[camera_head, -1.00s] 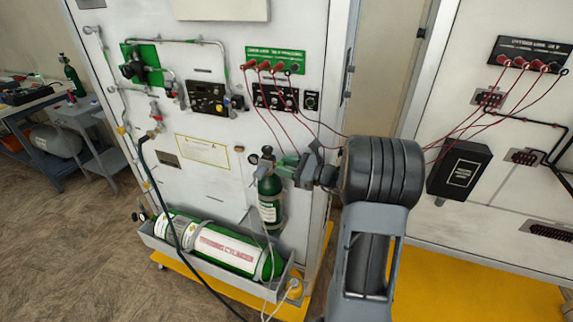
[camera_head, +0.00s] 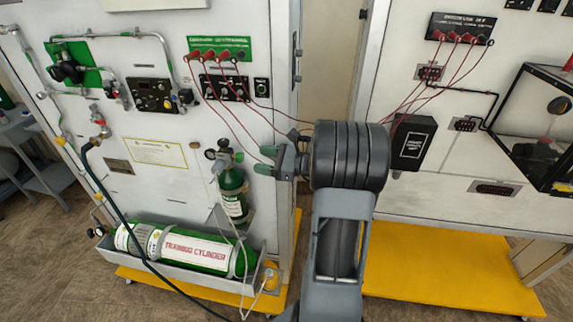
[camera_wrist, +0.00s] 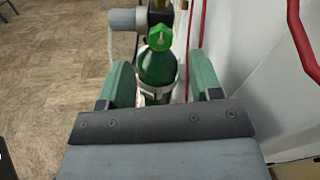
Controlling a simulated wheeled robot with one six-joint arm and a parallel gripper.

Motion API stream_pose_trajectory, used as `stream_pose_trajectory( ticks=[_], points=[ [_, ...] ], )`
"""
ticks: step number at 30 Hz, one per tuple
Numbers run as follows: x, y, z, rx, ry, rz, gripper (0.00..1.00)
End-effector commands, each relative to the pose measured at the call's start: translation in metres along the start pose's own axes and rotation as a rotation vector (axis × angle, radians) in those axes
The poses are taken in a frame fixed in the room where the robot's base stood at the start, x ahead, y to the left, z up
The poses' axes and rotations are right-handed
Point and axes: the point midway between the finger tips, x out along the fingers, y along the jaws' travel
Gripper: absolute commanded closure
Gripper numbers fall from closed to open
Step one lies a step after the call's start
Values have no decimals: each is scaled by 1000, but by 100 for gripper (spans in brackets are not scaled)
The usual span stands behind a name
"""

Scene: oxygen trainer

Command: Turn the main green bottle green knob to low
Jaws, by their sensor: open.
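A small upright green bottle (camera_head: 233,190) stands in a holder on the white panel, above the tray. A green knob (camera_wrist: 160,38) sits on its top in the wrist view, and the knob also shows at the bottle's top in the head view (camera_head: 223,144). My gripper (camera_head: 264,160) is open and empty, to the right of the bottle's top in the head view. In the wrist view, the bottle (camera_wrist: 158,68) and knob appear beyond and between the two green fingers. I see no contact with the knob.
A large green and white training cylinder (camera_head: 190,247) lies in a tray below. Red cables (camera_head: 235,125) hang near my gripper. A dark hose (camera_head: 125,225) runs down the panel. A second panel with a black box (camera_head: 412,143) stands right, above a yellow base (camera_head: 440,270).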

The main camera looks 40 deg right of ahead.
Motion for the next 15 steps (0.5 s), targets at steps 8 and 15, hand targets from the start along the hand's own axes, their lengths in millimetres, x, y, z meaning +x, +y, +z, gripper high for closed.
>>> stream_pose_trajectory(
  ticks=[8,15],
  points=[
    [-53,0,-1,-1,1,-4,42],
    [-76,0,0,0,0,-1,42]
  ],
)
